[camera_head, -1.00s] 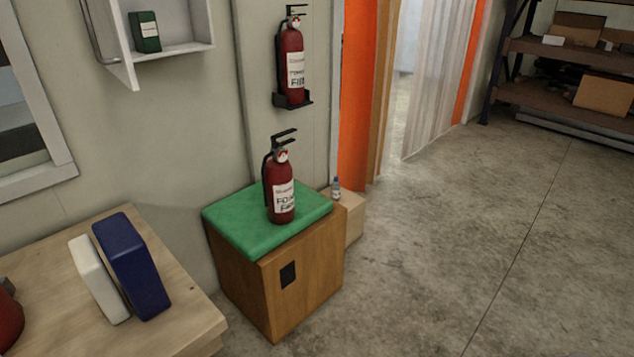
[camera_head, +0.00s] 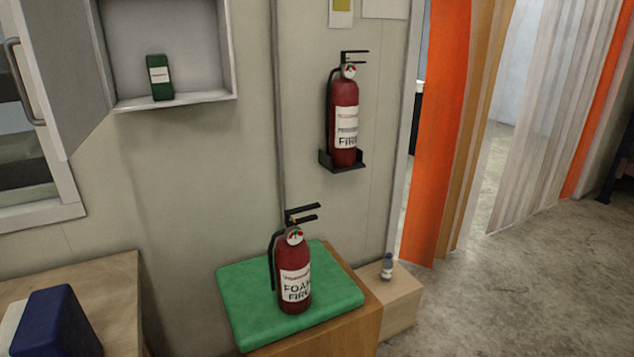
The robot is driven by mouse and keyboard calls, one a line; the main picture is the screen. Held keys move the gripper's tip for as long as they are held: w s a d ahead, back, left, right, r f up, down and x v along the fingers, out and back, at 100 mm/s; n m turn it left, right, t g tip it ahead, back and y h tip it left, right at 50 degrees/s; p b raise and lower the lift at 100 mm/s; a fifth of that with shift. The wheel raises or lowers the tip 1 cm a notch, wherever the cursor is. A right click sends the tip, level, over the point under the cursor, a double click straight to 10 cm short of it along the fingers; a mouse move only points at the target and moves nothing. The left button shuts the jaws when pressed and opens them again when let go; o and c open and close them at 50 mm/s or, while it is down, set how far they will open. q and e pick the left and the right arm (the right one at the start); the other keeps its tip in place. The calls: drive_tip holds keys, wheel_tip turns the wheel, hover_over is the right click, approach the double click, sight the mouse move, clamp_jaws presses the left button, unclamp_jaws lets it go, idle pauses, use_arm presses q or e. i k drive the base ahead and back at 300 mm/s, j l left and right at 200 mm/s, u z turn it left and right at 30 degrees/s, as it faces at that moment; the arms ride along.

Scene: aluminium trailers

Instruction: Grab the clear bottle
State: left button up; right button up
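A small clear bottle (camera_head: 387,267) with a dark bluish cap and a pale label stands upright on a low light-wood box (camera_head: 402,307). The box is on the floor by the wall, just behind and right of a wooden cabinet with a green cushioned top. Neither of my grippers is in the head view.
A red fire extinguisher (camera_head: 295,280) stands on the green top (camera_head: 240,316). Another fire extinguisher (camera_head: 344,120) hangs on the wall. A wooden table (camera_head: 105,285) with a blue case (camera_head: 58,325) is at lower left. Open concrete floor (camera_head: 490,310) lies right, beyond it a strip-curtain doorway (camera_head: 545,120).

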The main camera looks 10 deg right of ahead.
sight(387, 264)
drive_tip(key=i+l, duration=0.15)
drive_tip(key=l, duration=0.2)
drive_tip(key=i+l, duration=0.15)
drive_tip(key=l, duration=0.25)
drive_tip(key=i+l, duration=0.15)
drive_tip(key=l, duration=0.2)
drive_tip(key=i+l, duration=0.15)
drive_tip(key=l, duration=0.2)
drive_tip(key=i+l, duration=0.15)
drive_tip(key=l, duration=0.25)
drive_tip(key=i+l, duration=0.15)
drive_tip(key=l, duration=0.2)
drive_tip(key=i+l, duration=0.15)
drive_tip(key=l, duration=0.2)
